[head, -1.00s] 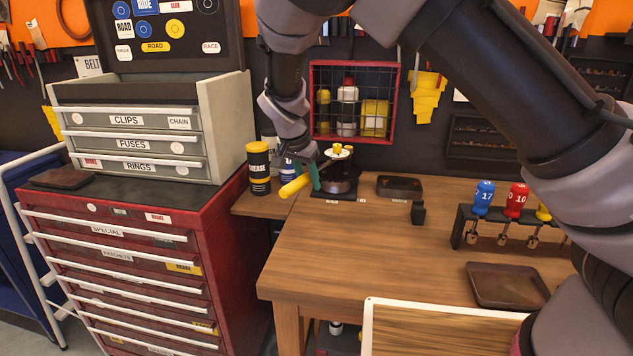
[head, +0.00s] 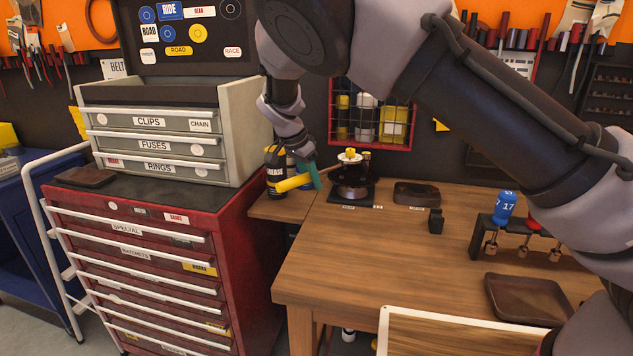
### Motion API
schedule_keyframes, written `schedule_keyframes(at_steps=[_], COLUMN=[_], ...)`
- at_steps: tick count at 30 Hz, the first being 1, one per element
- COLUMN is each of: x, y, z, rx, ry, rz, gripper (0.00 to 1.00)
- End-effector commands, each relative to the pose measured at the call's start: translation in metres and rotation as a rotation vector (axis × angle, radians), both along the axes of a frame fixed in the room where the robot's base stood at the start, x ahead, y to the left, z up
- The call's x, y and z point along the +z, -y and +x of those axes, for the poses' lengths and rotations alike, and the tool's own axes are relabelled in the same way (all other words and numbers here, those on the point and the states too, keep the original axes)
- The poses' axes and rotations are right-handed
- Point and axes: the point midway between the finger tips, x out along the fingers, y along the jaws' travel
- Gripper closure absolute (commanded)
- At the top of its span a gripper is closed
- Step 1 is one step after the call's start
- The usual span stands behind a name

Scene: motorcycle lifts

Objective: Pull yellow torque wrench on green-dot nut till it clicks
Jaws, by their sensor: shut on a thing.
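The yellow torque wrench (head: 293,183) reaches from its yellow handle, at the bench's left back corner, to a yellow-topped head (head: 350,154). The head sits on a dark round fixture (head: 351,184) on the wooden bench. My gripper (head: 314,175), with green fingers, is shut on the wrench near the inner end of the handle. The arm comes down from above and hides part of the wall behind. The nut and any green dot are hidden or too small to tell.
A red tool cabinet (head: 140,275) stands close left of the bench. A black grease can (head: 276,170) stands behind the handle. A dark tray (head: 415,194), a small black block (head: 436,221) and a screwdriver rack (head: 487,232) are on the bench. The bench's front middle (head: 370,265) is clear.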

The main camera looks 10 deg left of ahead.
Motion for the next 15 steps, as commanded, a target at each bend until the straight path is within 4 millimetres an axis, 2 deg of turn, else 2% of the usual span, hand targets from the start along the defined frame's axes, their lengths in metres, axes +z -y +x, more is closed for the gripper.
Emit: schedule_keyframes(at_steps=[15], x=[0.0089], y=[0.0053], z=[0.0040], rx=[0.002], ry=[0.006], rz=[-0.004], gripper=[1.00])
